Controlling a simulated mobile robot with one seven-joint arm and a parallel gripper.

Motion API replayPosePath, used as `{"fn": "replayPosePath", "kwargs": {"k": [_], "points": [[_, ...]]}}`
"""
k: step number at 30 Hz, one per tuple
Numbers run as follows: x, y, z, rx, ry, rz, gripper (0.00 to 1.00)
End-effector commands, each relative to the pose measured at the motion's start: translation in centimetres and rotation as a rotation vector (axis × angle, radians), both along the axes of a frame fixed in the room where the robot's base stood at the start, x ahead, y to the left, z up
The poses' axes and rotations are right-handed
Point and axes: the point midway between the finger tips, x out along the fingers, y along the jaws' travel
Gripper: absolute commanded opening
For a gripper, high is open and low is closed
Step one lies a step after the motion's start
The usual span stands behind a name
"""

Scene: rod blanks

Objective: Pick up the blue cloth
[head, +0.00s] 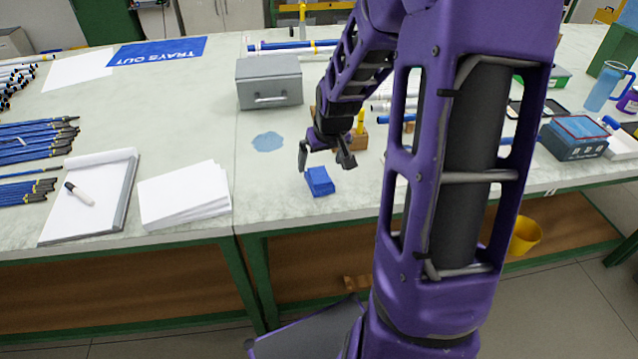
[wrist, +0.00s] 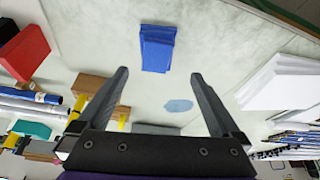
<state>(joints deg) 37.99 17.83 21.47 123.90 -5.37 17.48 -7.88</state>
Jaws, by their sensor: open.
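A folded blue cloth (head: 319,181) lies on the pale table near its front edge. In the wrist view the cloth (wrist: 157,47) is beyond the fingertips, roughly in line with the gap between them. My gripper (head: 326,160) is just above and behind the cloth in the head view. In the wrist view its two fingers (wrist: 160,74) are spread wide apart with nothing between them. The cloth is apart from both fingers.
A light blue patch (head: 267,141) marks the table behind-left of the cloth. A grey box (head: 269,82) stands farther back. White paper (head: 184,195) and a clipboard (head: 91,197) lie to the left. Wooden blocks (wrist: 92,86) are beside the gripper. The table around the cloth is clear.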

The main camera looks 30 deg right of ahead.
Motion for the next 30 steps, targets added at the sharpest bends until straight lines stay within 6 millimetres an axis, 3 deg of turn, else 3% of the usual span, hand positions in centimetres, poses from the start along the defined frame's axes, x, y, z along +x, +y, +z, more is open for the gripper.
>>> {"fn": "replayPosePath", "kwargs": {"k": [1, 10, 18, 28, 30], "points": [[0.3, 0.1, -1.1, 0.001, 0.003, 0.003, 1.0], [1.1, -0.2, -3.2, 0.002, 0.002, -0.001, 1.0], [2.1, -0.8, -6.9, 0.001, 0.0, 0.001, 1.0], [2.4, -0.9, -7.4, 0.0, 0.0, 0.0, 1.0], [2.4, -0.9, -7.4, 0.0, 0.0, 0.0, 0.87]]}}
